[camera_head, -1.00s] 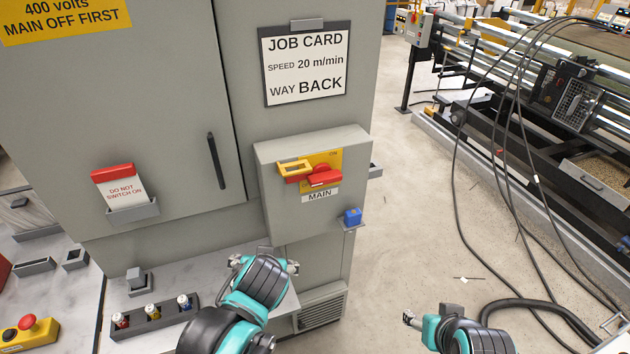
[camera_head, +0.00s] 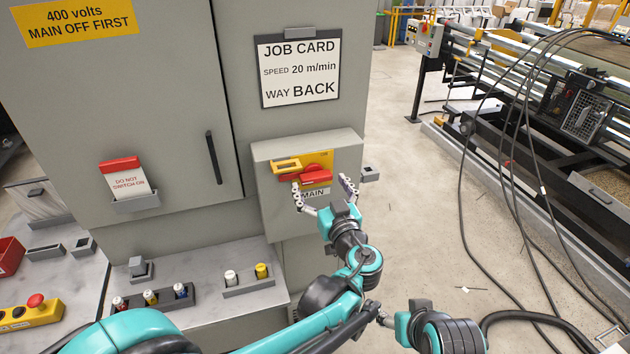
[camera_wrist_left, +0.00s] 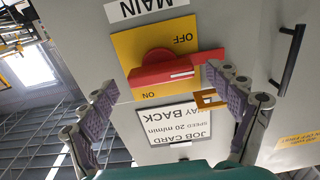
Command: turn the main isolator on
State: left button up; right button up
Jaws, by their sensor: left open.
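The main isolator is a red rotary handle (camera_head: 317,176) on a yellow plate, on a grey box (camera_head: 262,160) on the cabinet front. It also shows upside down in the left wrist view (camera_wrist_left: 160,72), where the handle lies crosswise between the ON and OFF marks. A yellow hasp (camera_head: 286,166) sits beside it. My left gripper (camera_head: 322,184) is open and empty, in front of the MAIN label (camera_head: 314,192), just below the handle. In the left wrist view its fingers (camera_wrist_left: 163,84) spread either side of the knob. My right gripper (camera_head: 383,318) is low down; its jaws are unclear.
A job card (camera_head: 298,72) hangs above the box. A red-topped "do not switch on" tag (camera_head: 122,180) sits in a holder at left. A shelf (camera_head: 215,305) below carries small coloured items.

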pick_arm(q)
jog(key=shift+x, duration=1.4)
jog(key=c, duration=1.2)
jog(key=shift+o, duration=0.2)
